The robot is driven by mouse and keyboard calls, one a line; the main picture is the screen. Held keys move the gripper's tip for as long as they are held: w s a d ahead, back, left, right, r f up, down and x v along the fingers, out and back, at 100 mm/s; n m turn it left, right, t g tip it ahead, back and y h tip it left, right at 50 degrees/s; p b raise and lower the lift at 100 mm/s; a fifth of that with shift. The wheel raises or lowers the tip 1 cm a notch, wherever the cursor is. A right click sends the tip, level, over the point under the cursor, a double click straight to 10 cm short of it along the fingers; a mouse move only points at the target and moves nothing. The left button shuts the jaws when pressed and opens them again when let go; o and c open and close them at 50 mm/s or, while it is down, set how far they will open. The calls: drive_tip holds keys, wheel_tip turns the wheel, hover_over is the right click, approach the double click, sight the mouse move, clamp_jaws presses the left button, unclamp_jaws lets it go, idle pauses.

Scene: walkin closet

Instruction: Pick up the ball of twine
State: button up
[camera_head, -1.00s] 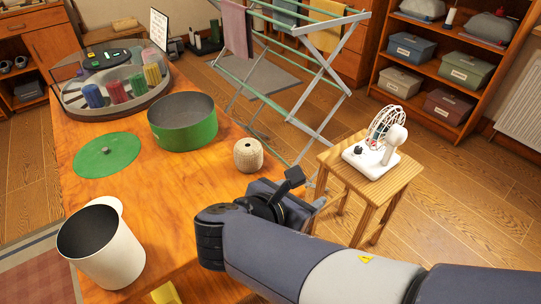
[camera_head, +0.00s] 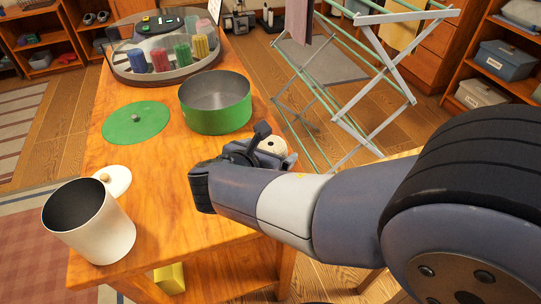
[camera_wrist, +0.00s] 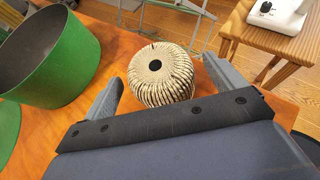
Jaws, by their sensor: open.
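The ball of twine (camera_wrist: 160,75) is a cream, ribbed ball with a dark hole in its top, standing on the wooden table. In the head view the twine (camera_head: 272,146) is partly hidden behind my gripper (camera_head: 270,150). In the wrist view my gripper (camera_wrist: 165,88) is open, with one finger at the left of the twine and the other at its right. The near side of the twine lies between the fingertips, with a gap at the left finger. I cannot tell whether the right finger touches it.
A green round tin (camera_head: 215,105) stands just left of the twine, its green lid (camera_head: 136,123) lying further left. A round tray (camera_head: 128,72) of colored spools is behind. A drying rack (camera_head: 365,85) stands right of the table.

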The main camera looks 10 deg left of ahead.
drive_tip(key=shift+w, duration=0.1)
drive_tip(key=c, duration=1.1)
